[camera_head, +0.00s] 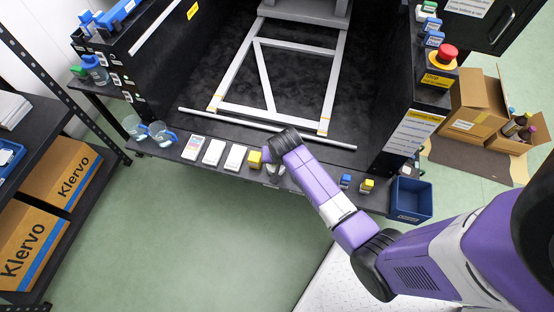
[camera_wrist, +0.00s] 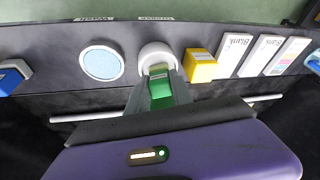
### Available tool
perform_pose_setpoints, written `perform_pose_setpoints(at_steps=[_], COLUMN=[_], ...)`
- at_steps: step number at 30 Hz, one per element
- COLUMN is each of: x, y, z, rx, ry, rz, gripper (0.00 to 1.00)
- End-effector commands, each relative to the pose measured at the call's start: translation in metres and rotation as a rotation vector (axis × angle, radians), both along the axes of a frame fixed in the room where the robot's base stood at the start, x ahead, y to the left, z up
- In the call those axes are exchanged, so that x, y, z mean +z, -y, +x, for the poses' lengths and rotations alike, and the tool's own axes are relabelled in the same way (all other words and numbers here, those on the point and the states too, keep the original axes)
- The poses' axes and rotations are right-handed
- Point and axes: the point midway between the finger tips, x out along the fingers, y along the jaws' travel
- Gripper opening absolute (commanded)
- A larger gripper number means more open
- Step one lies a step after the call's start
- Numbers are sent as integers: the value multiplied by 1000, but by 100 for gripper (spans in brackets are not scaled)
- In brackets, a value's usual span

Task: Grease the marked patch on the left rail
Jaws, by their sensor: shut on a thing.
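In the head view the left rail (camera_head: 238,70) of the pale frame lies on the dark machine bed, with a small yellow mark (camera_head: 215,103) near its front end. My gripper is over the front ledge, in front of the frame and away from the left rail. In the wrist view my gripper (camera_wrist: 160,88) is shut on a green piece with a pale label (camera_wrist: 160,94). A white round holder (camera_wrist: 156,54) is at the far end of this piece; I cannot tell whether they touch. My arm hides the held piece in the head view.
A yellow block (camera_head: 254,159) stands beside my gripper, with pale cards (camera_head: 213,152) further left. A pale blue disc (camera_wrist: 101,62) lies on the ledge. The right rail (camera_head: 333,85) also has a yellow mark. A thin bar (camera_head: 265,129) crosses before the frame. A blue bin (camera_head: 411,200) hangs right.

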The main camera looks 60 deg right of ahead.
Motion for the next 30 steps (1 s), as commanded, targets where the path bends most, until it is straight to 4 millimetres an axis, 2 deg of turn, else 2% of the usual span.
perform_pose_setpoints(at_steps=[13, 30], x=[1, 43], y=[-1, 0], z=[-3, -1], rx=[0, 0], ry=[-6, -2], rz=[3, 1], gripper=[0, 0])
